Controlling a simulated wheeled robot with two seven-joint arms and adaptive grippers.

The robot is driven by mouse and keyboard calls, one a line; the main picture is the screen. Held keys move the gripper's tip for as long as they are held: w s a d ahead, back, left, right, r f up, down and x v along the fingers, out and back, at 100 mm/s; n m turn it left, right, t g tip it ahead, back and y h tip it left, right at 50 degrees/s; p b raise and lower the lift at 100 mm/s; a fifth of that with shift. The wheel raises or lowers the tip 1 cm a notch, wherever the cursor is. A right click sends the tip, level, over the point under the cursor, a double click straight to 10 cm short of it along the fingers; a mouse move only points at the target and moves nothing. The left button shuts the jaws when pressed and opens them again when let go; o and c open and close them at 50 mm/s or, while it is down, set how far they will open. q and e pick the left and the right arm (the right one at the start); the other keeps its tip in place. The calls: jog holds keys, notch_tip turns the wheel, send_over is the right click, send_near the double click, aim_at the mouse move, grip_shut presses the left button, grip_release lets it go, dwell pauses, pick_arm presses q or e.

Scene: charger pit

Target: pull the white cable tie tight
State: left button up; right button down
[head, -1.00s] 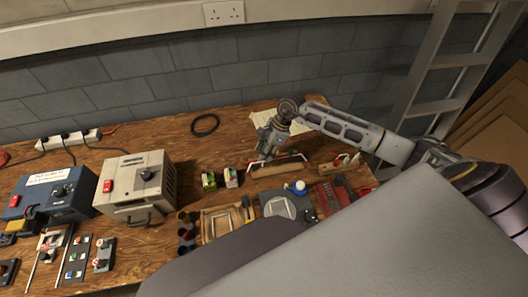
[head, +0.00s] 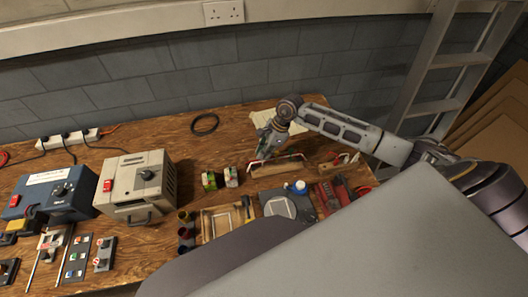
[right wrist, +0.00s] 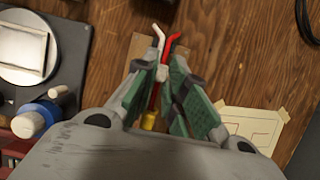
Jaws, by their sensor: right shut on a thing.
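My right gripper (head: 263,154) is low over a wooden block (head: 279,168) at the back middle of the bench. In the right wrist view the two green-padded fingers (right wrist: 164,72) are close together, shut on what seems to be the white cable tie, mostly hidden between them. A white bent strand (right wrist: 157,36) and a red bent strand (right wrist: 174,40) stick out past the fingertips. I cannot tell whether that white strand is the tie or a wire. A yellow piece (right wrist: 150,121) shows between the fingers. My left gripper is not in view.
A second wooden block (head: 333,165) with cables lies to the right. A tray (head: 221,222), a dark scale-like plate (head: 283,204) and a bottle (head: 299,187) stand in front. A cream power unit (head: 135,188) is to the left. Bench behind the black ring (head: 205,124) is mostly clear.

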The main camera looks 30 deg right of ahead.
notch_tip(320, 180, up, 4)
jog(key=shift+r+p, duration=0.1)
jog(key=shift+p, duration=0.45)
jog(key=shift+r, duration=0.2)
jog(key=c, duration=1.5)
grip_release()
jog(key=shift+c, duration=0.2)
jog(key=shift+o, duration=0.5)
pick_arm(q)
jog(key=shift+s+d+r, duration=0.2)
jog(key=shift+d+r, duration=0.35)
pick_arm(e)
jog(key=v, duration=1.2)
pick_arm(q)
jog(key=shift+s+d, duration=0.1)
pick_arm(e)
jog(key=shift+f, duration=0.1)
